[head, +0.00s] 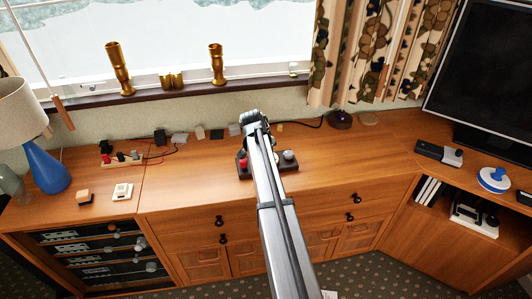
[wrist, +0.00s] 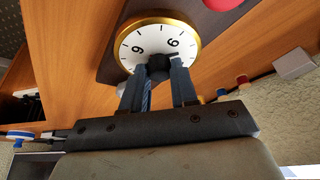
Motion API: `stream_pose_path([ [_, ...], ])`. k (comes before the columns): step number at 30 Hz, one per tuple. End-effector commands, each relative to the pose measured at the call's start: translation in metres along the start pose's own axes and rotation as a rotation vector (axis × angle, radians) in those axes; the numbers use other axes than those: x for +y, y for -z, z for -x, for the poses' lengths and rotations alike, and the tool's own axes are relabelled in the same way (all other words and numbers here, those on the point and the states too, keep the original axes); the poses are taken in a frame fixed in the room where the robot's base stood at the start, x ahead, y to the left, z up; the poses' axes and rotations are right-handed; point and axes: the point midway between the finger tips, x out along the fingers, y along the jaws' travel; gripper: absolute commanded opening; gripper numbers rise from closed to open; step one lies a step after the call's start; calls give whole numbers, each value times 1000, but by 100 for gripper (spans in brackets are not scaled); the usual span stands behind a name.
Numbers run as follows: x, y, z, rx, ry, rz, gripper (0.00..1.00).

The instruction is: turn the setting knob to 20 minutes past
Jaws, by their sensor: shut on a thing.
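The setting knob (wrist: 158,62) is a small black knob at the centre of a white dial (wrist: 148,32) with a gold rim. The figures 6 and 9 show on the dial; the rest of its face is partly hidden by my fingers or out of frame. My gripper (wrist: 157,74) is shut on the knob, one finger on each side. Where the knob's pointer stands is not clear. In the head view my arm hides the dial. Its dark base board (head: 242,173) shows on both sides of the arm, on the wooden cabinet top.
A red button (head: 243,162) and a grey round knob (head: 289,155) flank my arm. Red and black leads with small parts (head: 122,157) lie to the left. A blue lamp (head: 44,170) stands far left, a dark screen (head: 485,75) right. The cabinet top (head: 190,185) is clear left of the board.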

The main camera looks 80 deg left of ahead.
Motion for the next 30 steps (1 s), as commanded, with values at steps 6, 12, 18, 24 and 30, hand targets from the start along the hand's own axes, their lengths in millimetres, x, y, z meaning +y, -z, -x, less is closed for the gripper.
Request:
stream_pose_path([
  [6,-1,0,0,-1,-36,-87,0],
  [12,-1,0,0,-1,-52,-124,0],
  [18,-1,0,0,-2,-56,-134,0],
  [24,-1,-1,0,-2,-55,-133,0],
  [30,-1,0,0,-2,-55,-132,41],
])
